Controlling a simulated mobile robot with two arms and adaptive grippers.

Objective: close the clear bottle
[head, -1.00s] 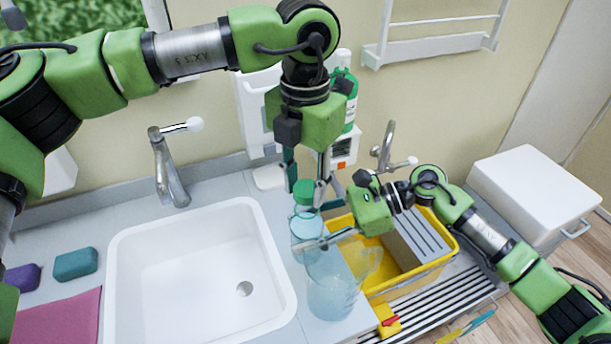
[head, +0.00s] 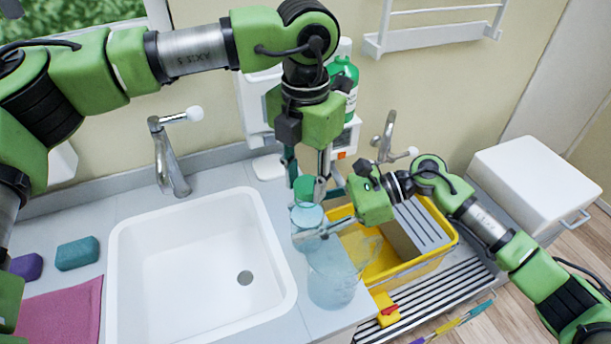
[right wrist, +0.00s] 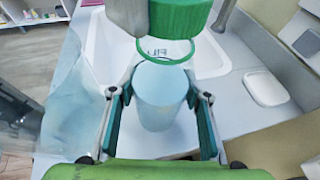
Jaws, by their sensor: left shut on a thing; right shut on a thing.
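The clear bottle (head: 307,222) stands upright on the counter right of the sink, its top uncovered. My right gripper (head: 316,232) is shut around it; in the right wrist view the pale blue bottle (right wrist: 160,98) sits between both fingers. My left gripper (head: 315,188) is shut on a green cap (head: 304,184) just above the bottle top. In the right wrist view the green cap (right wrist: 180,14) is at the top edge. A thin green ring (right wrist: 165,62) shows near the bottle's rim; I cannot tell whether it touches.
A clear jug (head: 333,278) stands close in front of the bottle. A yellow tub (head: 405,268) is to the right. The white sink (head: 195,285) is to the left, with a tap (head: 167,160) behind. A green bottle (head: 345,80) is in back.

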